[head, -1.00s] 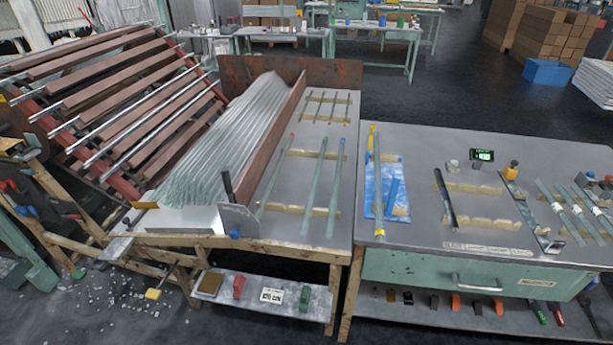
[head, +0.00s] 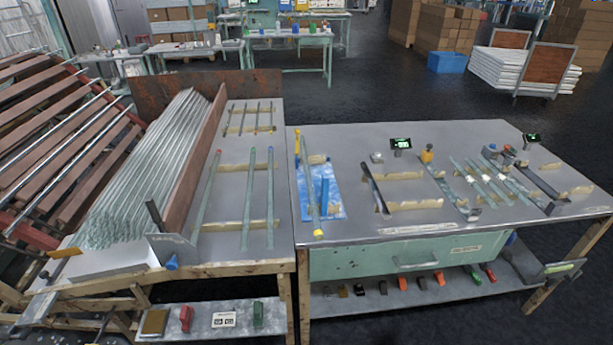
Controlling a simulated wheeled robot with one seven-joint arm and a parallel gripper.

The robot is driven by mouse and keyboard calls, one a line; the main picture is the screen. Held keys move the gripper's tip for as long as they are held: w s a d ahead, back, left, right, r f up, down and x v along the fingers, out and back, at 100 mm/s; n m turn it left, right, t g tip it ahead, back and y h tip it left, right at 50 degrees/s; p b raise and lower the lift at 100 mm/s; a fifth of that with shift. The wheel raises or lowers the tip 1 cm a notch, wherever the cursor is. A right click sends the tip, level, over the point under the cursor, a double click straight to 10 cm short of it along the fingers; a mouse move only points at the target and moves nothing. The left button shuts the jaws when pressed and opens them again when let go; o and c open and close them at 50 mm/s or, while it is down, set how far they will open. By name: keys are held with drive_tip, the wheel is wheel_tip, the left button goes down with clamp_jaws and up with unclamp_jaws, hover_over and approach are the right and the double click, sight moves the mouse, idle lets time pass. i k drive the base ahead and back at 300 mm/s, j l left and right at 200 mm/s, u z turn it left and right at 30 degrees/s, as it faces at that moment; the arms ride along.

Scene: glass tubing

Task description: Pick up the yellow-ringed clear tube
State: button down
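A clear tube (head: 308,188) with yellow at both ends lies lengthwise near the left edge of the grey-topped bench. It rests over a tan notched support and passes over a blue sheet. Its near yellow end (head: 318,233) lies close to the bench's front edge. Several more clear tubes (head: 477,178) with pale bands lie on supports at the right of this bench; any ring colour on them is too small to tell. My gripper is not in view.
The grey bench (head: 365,150) has a green drawer and a lower shelf below. A dark rod (head: 375,188) lies right of the blue sheet (head: 329,200). The left table (head: 240,240) holds several tubes and a sloped tube stack (head: 150,165).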

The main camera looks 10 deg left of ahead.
sight(319, 236)
drive_tip(key=i+j+u, duration=0.6)
drive_tip(key=i, duration=0.4)
